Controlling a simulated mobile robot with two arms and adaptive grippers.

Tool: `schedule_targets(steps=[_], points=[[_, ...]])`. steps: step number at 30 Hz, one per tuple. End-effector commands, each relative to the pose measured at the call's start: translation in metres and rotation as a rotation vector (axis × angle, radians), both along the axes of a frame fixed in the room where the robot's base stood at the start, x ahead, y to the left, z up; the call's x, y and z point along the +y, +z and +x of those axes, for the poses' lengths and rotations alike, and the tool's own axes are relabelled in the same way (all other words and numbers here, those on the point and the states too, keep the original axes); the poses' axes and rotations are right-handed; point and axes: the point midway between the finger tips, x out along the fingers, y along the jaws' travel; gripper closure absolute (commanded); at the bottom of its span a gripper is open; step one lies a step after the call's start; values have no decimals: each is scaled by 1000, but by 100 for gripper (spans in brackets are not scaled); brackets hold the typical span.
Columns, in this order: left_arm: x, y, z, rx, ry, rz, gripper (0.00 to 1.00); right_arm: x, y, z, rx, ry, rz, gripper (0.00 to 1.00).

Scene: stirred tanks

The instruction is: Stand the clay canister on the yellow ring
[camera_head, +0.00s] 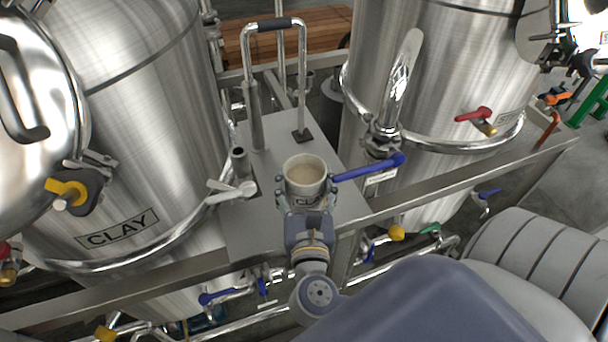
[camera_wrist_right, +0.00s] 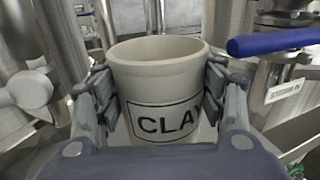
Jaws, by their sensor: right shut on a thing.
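The clay canister (camera_head: 305,178) is a cream, open-topped cup with a pale beige inside and a black-framed label that begins "CLA". My right gripper (camera_head: 304,190) is shut on it, with one finger on each side. In the right wrist view the canister (camera_wrist_right: 160,90) stands upright between the fingers (camera_wrist_right: 163,95). It is over the grey steel platform between two tanks; I cannot tell whether its base touches the platform. I can make out no yellow ring in either view; the surface under the canister is hidden. My left gripper is out of view.
The CLAY tank (camera_head: 130,130) stands left and another steel tank (camera_head: 440,90) right. A blue-handled valve (camera_head: 368,168) reaches close to the canister's right side. A white-handled valve (camera_head: 232,192) is to its left. A tall bent-pipe handle (camera_head: 303,80) rises behind.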

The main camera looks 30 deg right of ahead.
Motion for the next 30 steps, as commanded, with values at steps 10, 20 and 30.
schedule_targets(steps=[10,20,30], points=[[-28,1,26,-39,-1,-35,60,-23,0,37,-3,1,-2,74],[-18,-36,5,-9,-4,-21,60,-23,-29,37,-1,1,-1,74],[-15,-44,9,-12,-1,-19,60,-23,-34,37,-1,1,-2,74]])
